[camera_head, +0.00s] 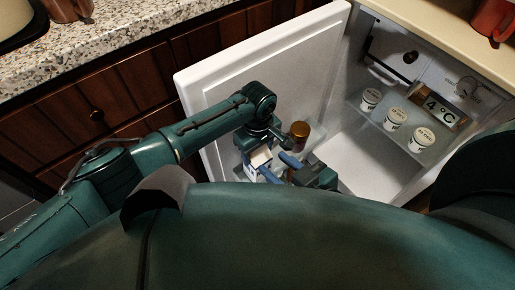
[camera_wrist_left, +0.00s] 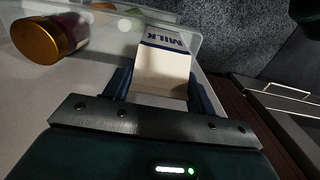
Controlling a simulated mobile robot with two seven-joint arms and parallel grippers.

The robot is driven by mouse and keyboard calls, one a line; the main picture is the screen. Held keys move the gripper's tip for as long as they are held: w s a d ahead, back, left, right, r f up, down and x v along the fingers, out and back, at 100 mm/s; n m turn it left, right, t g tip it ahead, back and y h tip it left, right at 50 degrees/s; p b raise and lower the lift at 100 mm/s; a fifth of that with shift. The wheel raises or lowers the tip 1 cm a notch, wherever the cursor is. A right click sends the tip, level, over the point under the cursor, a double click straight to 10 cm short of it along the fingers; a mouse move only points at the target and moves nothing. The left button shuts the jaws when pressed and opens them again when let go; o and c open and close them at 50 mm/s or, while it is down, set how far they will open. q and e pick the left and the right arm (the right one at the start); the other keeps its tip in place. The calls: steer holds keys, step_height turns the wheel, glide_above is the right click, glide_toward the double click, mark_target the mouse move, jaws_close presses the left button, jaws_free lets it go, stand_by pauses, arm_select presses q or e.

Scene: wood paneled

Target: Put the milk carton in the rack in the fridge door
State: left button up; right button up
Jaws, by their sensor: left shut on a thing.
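The milk carton (camera_head: 261,159) is white with a cream top and blue MILK lettering. In the left wrist view the carton (camera_wrist_left: 163,70) sits between the blue fingers of my left gripper (camera_wrist_left: 160,88), which is shut on it. In the head view my left gripper (camera_head: 279,167) is low beside the open fridge door (camera_head: 215,95). The clear door rack (camera_wrist_left: 112,22) shows beside and beyond the carton. I cannot tell whether the carton rests on the rack floor. My right gripper is not in view.
A jar with a gold lid (camera_head: 300,130) stands in the door rack, close to the carton. Three white tubs, one of them the middle tub (camera_head: 396,116), stand on a fridge shelf. A speckled counter (camera_head: 100,40) and wooden drawers (camera_head: 125,95) lie left of the door.

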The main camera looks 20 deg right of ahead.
arm_select(q)
steer(key=shift+f, duration=0.2)
steer(key=o, duration=2)
steer(key=shift+o, duration=0.2)
step_height(320, 180, up, 13)
steer(key=p, duration=0.4)
arm_select(e)
steer(key=shift+m+t+h, duration=0.3)
steer(key=shift+m+t, duration=0.1)
steer(key=shift+m, duration=0.4)
steer(key=r, duration=0.1)
steer(key=d+r, duration=0.1)
steer(key=r, duration=0.1)
steer(key=d+r, duration=0.1)
steer(key=r, duration=0.1)
steer(key=shift+s, duration=0.4)
steer(key=shift+s+a+f, duration=0.1)
steer(key=shift+a+f, duration=0.05)
steer(key=shift+f, duration=0.15)
